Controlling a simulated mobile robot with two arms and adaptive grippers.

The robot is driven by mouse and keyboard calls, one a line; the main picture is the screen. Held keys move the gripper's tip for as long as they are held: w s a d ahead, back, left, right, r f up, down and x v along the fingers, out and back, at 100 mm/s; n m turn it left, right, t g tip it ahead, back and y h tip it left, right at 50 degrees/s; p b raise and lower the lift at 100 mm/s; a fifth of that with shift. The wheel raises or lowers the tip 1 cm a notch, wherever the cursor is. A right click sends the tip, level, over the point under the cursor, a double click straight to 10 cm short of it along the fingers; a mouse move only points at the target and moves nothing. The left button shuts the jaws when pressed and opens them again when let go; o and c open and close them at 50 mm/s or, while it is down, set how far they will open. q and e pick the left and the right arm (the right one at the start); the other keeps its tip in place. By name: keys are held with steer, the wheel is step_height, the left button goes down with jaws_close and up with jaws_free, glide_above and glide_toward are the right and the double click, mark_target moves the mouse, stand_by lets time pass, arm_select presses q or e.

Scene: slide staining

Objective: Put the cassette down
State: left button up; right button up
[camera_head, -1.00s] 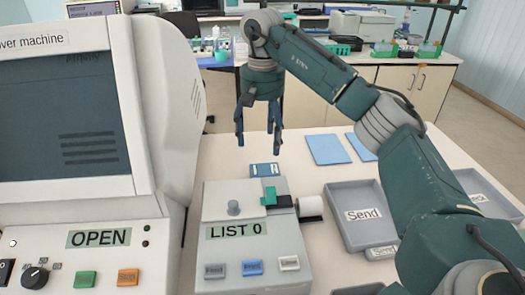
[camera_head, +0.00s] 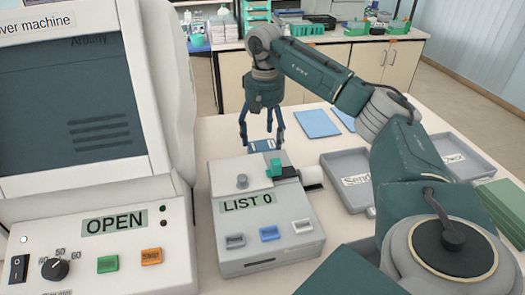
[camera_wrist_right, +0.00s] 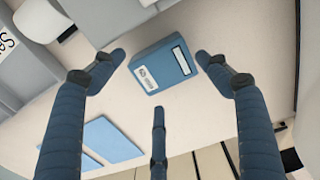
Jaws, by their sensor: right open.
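The cassette (camera_head: 264,146) is a small blue box with white labels. It lies on the pale table behind the grey LIST 0 device (camera_head: 262,218). It also shows in the right wrist view (camera_wrist_right: 160,70). My right gripper (camera_head: 262,141) is open above and around the cassette's place, pointing down. In the right wrist view two fingertips stand apart on either side of the cassette and a third finger is below it, with gaps all round. My left gripper is in neither view.
A large white machine (camera_head: 160,215) with an OPEN label stands at the left. Blue sheets (camera_head: 317,123) lie behind, right of the cassette. Grey trays (camera_head: 350,195) and a green stack (camera_head: 500,205) are at the right. Some bare table lies between the cassette and the sheets.

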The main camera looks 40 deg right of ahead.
mark_target(263, 146)
step_height(263, 146, down, 4)
steer(key=shift+w+a+f+p, duration=0.1)
steer(key=shift+a+f+p, duration=0.1)
steer(key=shift+p, duration=0.5)
steer(key=shift+d+f, duration=0.1)
steer(key=shift+f, duration=0.1)
steer(key=shift+c, duration=1.3)
steer(key=c, duration=1.2)
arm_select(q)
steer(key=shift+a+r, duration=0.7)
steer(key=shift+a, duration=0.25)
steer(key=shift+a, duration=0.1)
arm_select(e)
steer(key=shift+r, duration=0.1)
